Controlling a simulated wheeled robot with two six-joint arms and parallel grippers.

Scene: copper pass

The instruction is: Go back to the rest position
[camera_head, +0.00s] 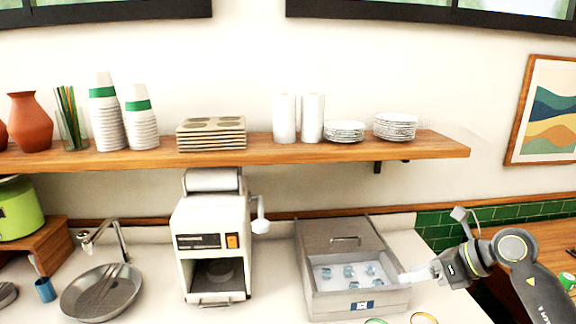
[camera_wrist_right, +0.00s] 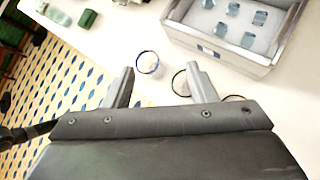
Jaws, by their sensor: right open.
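My right gripper (camera_head: 415,275) is at the right of the head view, beside the right wall of the metal ice bin. In the right wrist view its two fingers (camera_wrist_right: 160,88) stand wide apart with nothing between them, above the white counter edge. The metal bin (camera_head: 353,302) holds several bluish ice cubes (camera_head: 348,272); it also shows at the top of the right wrist view (camera_wrist_right: 215,49). My left gripper is in neither view.
Round rims (camera_wrist_right: 148,63) lie on the counter near the fingers. A white machine (camera_head: 212,222) with a side lever and a metal pan (camera_head: 100,292) stand to the left. A wooden shelf (camera_head: 290,154) with cups and plates runs above. Tiled floor (camera_wrist_right: 60,80) lies beyond the counter edge.

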